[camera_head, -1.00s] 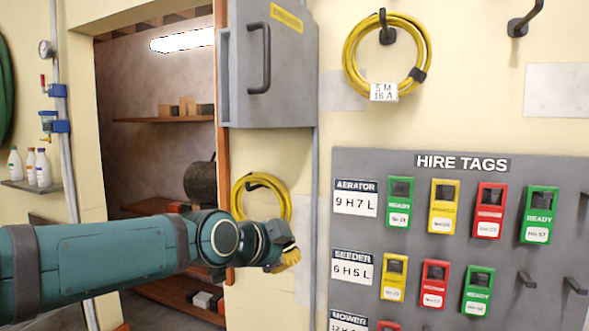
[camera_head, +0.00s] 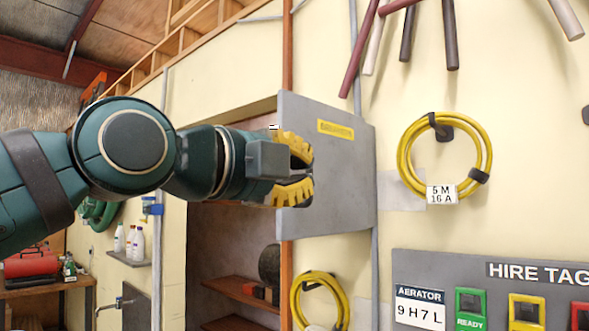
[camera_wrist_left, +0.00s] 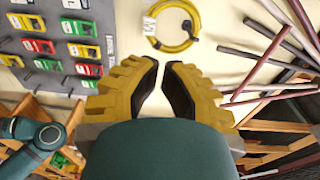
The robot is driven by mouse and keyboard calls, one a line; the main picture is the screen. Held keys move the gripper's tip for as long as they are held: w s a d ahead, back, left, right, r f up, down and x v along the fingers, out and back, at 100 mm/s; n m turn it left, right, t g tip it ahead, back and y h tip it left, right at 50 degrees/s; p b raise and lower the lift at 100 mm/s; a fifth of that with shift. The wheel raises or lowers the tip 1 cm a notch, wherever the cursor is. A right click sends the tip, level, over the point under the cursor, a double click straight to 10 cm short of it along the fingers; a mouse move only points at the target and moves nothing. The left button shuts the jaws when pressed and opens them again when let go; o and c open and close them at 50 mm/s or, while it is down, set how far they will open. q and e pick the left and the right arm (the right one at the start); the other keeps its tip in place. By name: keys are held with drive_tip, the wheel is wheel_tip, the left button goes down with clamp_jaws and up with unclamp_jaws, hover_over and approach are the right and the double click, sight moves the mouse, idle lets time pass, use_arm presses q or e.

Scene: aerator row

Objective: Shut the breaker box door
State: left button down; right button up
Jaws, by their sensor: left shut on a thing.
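The breaker box (camera_head: 350,185) is a grey metal box on the cream wall, with a yellow label on its door. Its door's left edge looks nearer to me than its right edge; I cannot tell how wide a gap there is behind it. My left gripper (camera_head: 308,168) is at the left part of the door, its yellow fingers shut on the door handle, which they hide. The fingers also show in the left wrist view (camera_wrist_left: 161,80), where the handle cannot be made out. My right gripper is not in view.
A coiled yellow cable (camera_head: 483,150) hangs right of the box, another (camera_head: 335,285) below it. The hire tags board (camera_head: 450,262) is at the lower right. Tool handles (camera_head: 407,30) hang above. A shelved recess (camera_head: 225,250) opens at lower left.

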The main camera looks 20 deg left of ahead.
use_arm(q)
drive_tip(key=w, duration=0.9)
drive_tip(key=shift+p, duration=0.35)
drive_tip(key=shift+a, duration=0.2)
